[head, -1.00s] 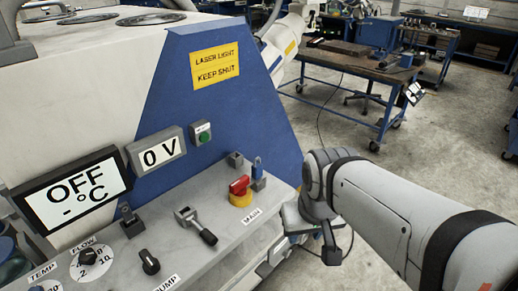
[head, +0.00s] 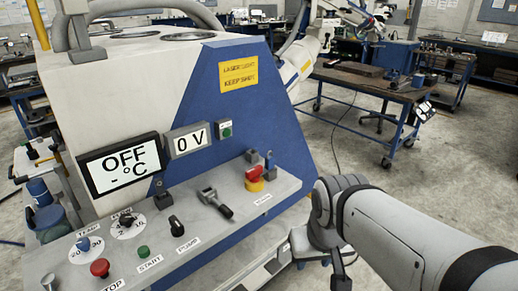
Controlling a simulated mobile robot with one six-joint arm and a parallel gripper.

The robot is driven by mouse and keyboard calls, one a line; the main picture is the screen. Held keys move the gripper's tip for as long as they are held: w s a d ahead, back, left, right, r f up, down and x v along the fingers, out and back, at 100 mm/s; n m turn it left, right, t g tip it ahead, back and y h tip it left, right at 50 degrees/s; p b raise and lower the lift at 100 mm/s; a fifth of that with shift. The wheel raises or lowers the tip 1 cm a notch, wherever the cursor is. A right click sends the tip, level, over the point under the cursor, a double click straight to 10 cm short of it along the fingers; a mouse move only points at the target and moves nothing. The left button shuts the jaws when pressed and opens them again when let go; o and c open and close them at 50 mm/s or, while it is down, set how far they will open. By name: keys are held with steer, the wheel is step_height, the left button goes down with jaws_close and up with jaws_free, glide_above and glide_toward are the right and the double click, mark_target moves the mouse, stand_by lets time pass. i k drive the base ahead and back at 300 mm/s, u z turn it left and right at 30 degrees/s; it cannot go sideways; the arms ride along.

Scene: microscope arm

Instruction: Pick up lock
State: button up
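The lock looks to be the small blue upright piece (head: 269,159) at the back right of the grey control panel, in the head view. It stands just behind the red and yellow rotary switch (head: 254,177). My gripper (head: 341,284) is at the bottom edge, to the right of the panel and apart from the lock. Only a dark part of it shows below my wrist, so I cannot see whether its fingers are open. I see nothing held in it.
The control panel (head: 100,256) carries a clamp-like lever (head: 216,203), knobs, a red stop button (head: 100,268) and a green start button (head: 143,252). The blue sloped housing (head: 225,110) rises behind. A workbench (head: 375,82) stands farther back; open floor lies between.

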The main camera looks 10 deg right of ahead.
mark_target(270, 160)
steer(key=u, duration=0.05)
steer(key=i, duration=0.9)
steer(key=z, duration=0.05)
